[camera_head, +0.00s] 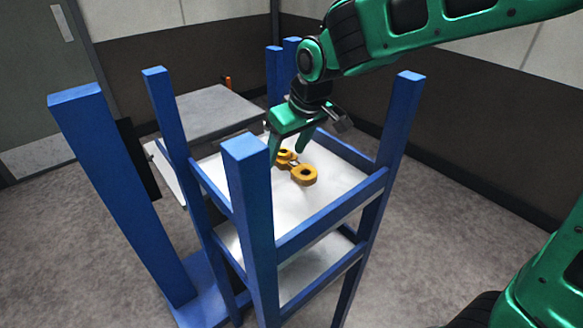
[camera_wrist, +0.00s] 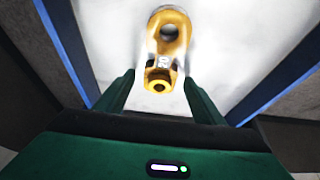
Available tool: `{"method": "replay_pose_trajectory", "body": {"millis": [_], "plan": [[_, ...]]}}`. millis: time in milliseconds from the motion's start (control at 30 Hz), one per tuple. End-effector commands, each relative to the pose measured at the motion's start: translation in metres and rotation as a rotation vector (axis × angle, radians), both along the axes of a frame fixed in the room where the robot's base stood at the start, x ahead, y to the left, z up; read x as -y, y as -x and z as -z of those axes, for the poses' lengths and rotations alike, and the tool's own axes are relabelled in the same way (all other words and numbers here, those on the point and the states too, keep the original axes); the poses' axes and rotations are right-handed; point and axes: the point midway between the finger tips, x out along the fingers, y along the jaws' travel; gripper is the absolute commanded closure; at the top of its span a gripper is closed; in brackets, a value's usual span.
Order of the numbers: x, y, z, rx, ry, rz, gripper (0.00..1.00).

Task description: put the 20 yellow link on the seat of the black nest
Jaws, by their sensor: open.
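A yellow link (camera_head: 304,175) with dark holes lies on the white upper shelf of the blue-posted rack. In the wrist view the yellow link (camera_wrist: 168,35) carries the mark 20 and lies lengthwise, its near end close to the space between my fingers. Another yellow piece (camera_head: 286,155) shows beside it in the head view; I cannot tell whether it is a separate link or the same one's other end. My gripper (camera_head: 288,150) is open above the shelf, fingers pointing down; it also shows open and empty in the wrist view (camera_wrist: 158,90). No black nest can be made out.
The rack's blue posts (camera_head: 250,215) and rails (camera_head: 335,215) enclose the white shelf (camera_head: 235,160) around my gripper. A lower white shelf (camera_head: 310,265) is beneath. A grey-topped table (camera_head: 205,108) stands behind to the left, with a small orange object (camera_head: 228,83) near its back.

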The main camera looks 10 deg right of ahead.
Motion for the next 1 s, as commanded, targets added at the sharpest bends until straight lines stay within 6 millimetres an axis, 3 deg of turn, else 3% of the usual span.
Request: {"method": "replay_pose_trajectory", "body": {"millis": [300,567,833,1000], "plan": [[-0.001,-0.002,0.004,0.001,-0.001,0.0,0.4],[-0.001,-0.002,0.004,0.001,-0.001,0.0,1.0],[-0.002,-0.002,0.001,0.003,-0.002,0.0,1.0],[-0.002,-0.002,-0.019,0.005,-0.003,0.0,1.0]]}}
